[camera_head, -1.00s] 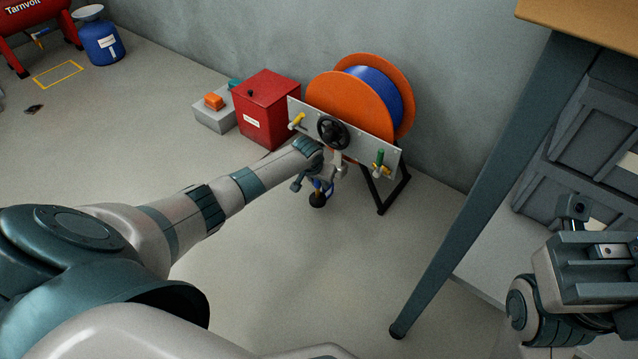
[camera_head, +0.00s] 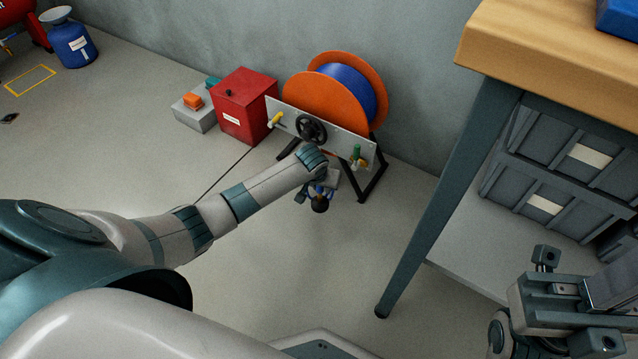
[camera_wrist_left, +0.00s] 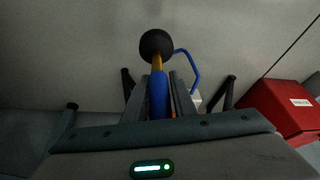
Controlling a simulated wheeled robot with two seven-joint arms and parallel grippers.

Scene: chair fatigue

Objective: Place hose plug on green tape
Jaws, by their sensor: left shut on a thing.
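The hose plug (camera_wrist_left: 158,92) has a blue body, a yellow neck and a round black end, seen close up in the left wrist view. My left gripper (camera_wrist_left: 161,80) is shut on its blue body, and the black end sticks out past the fingertips. In the head view the plug's black end (camera_head: 320,204) shows just below my left gripper (camera_head: 319,188), low in front of the hose reel. A green part (camera_head: 357,152) stands on the right of the reel's panel; I cannot tell whether it is the green tape. My right gripper (camera_head: 572,298) is at the lower right.
The orange reel (camera_head: 322,103) with a blue hose and a black handwheel (camera_head: 311,129) stands by the wall. A red box (camera_head: 245,105) is at its left. A wooden-topped table (camera_head: 550,70) with a grey leg stands at the right. Open floor lies in front.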

